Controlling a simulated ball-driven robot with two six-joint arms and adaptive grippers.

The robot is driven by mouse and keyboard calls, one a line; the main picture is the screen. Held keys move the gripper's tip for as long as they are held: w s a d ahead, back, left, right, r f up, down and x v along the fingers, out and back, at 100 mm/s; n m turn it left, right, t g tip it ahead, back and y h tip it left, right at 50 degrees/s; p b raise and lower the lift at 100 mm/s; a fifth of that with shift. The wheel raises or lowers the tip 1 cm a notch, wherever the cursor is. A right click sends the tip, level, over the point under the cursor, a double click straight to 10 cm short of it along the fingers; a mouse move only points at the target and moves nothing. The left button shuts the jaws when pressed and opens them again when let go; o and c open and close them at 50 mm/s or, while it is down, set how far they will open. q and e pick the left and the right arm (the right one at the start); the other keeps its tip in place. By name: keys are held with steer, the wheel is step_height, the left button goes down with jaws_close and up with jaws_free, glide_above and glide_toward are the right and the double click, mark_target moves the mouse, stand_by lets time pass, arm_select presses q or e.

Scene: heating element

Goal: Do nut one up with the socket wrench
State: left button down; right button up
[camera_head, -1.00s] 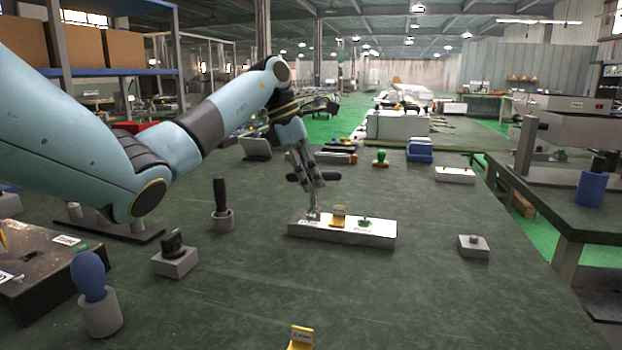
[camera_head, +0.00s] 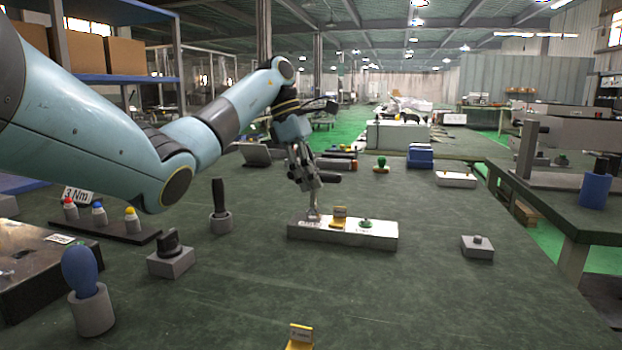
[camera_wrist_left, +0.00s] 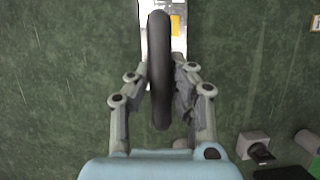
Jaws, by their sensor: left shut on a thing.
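The dark handle of the socket wrench (camera_head: 328,177) is between the fingers of my left gripper (camera_head: 312,184), which is shut on it. In the left wrist view the handle (camera_wrist_left: 159,70) runs lengthwise between the two fingers (camera_wrist_left: 161,90). A silver shaft below the gripper reaches down to the left end of a pale metal block (camera_head: 345,235). Nut one is not distinguishable there; the shaft and socket cover that spot. A yellow marker (camera_head: 339,217) and a green piece (camera_head: 365,224) stand farther right on the block. My right gripper is out of view.
Left of the block stand a black-handled tool in a holder (camera_head: 220,205), a black-knobbed block (camera_head: 171,255), a blue-handled tool (camera_head: 80,270) and a "3 Nm" rack (camera_head: 115,228). A small grey block (camera_head: 478,247) lies right. The table in front is mostly clear.

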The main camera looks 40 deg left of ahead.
arm_select(q)
steer(key=shift+f+m+b, duration=0.15)
steer(key=shift+m+b, duration=0.25)
steer(key=shift+m, duration=0.3)
steer(key=shift+r+g+p, duration=0.25)
steer(key=shift+g+p, duration=0.05)
steer(key=shift+p, duration=0.1)
steer(key=shift+w+m+p, duration=0.1)
steer(key=shift+m+p, duration=0.6)
steer(key=shift+m+g+p, duration=0.3)
steer(key=shift+m+p, duration=0.05)
steer(key=shift+m, duration=0.05)
steer(key=shift+f, duration=0.15)
